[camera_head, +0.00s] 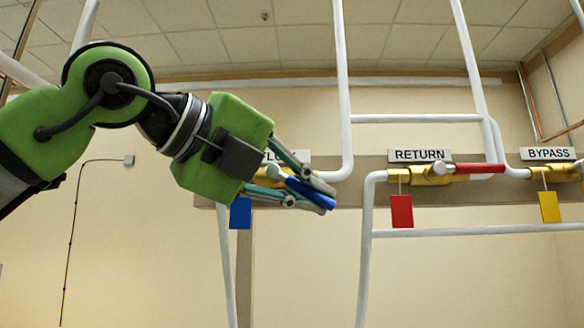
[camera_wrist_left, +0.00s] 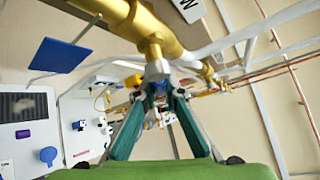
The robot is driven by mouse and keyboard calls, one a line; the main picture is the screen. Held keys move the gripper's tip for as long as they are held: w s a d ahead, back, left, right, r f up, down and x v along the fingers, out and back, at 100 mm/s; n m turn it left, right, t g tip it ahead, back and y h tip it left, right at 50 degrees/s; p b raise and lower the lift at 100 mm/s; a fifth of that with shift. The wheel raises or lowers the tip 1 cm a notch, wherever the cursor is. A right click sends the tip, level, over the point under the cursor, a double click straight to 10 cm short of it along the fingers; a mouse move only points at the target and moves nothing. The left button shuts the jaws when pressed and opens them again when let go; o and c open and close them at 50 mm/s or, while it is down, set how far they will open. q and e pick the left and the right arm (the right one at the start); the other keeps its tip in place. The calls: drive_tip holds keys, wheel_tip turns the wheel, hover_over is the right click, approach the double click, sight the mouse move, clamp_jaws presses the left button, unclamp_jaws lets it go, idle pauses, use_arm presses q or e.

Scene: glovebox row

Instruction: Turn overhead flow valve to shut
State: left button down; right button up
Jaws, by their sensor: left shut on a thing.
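The flow valve has a brass body (camera_head: 268,176) on the overhead pipe, largely hidden behind my left gripper. It fills the top of the left wrist view (camera_wrist_left: 145,25). Its blue lever handle (camera_head: 318,197) slants down to the right in the head view. My left gripper (camera_head: 312,192) is shut on this handle, with one finger above it and one below. In the left wrist view the fingers close just beneath the valve stem (camera_wrist_left: 157,68). A blue tag (camera_head: 240,214) hangs below the valve. The flow label (camera_head: 288,157) is partly covered by my gripper. My right gripper is not in view.
The return valve (camera_head: 432,173) has a red handle (camera_head: 475,168) lying along its pipe and a red tag (camera_head: 401,211). The bypass valve (camera_head: 562,172) with a yellow tag (camera_head: 549,207) is farther right. White pipes (camera_head: 367,250) run around the valves. The wall at lower left is mostly clear.

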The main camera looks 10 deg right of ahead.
use_arm(q)
drive_tip(key=shift+a+f+m+y+p, duration=0.2)
drive_tip(key=shift+m+y+p, duration=0.2)
drive_tip(key=shift+y+p, duration=0.2)
drive_tip(key=shift+a+f+m+y+p, duration=0.1)
drive_tip(key=shift+a+m+y+p, duration=0.1)
drive_tip(key=shift+m+y+p, duration=0.3)
drive_tip(key=shift+w+a+f+m+y+p, duration=0.15)
drive_tip(key=shift+a+f+m+y+p, duration=0.2)
drive_tip(key=shift+a+m+y+p, duration=0.6)
drive_tip(key=shift+w+a+f+m+y+p, duration=0.15)
drive_tip(key=shift+a+f+m+y+p, duration=0.25)
drive_tip(key=shift+y, duration=1)
drive_tip(key=shift+w+a+f+m+y+p, duration=0.15)
drive_tip(key=shift+a+f+m+y+p, duration=0.15)
drive_tip(key=shift+a+m+y+p, duration=0.6)
use_arm(e)
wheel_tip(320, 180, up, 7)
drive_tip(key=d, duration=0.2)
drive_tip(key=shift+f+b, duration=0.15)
drive_tip(key=shift+b, duration=0.2)
use_arm(q)
drive_tip(key=shift+d+n+y, duration=0.15)
drive_tip(key=shift+n+y, duration=0.2)
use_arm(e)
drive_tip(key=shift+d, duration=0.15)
use_arm(q)
drive_tip(key=c, duration=2.1)
unclamp_jaws()
drive_tip(key=shift+s, duration=0.1)
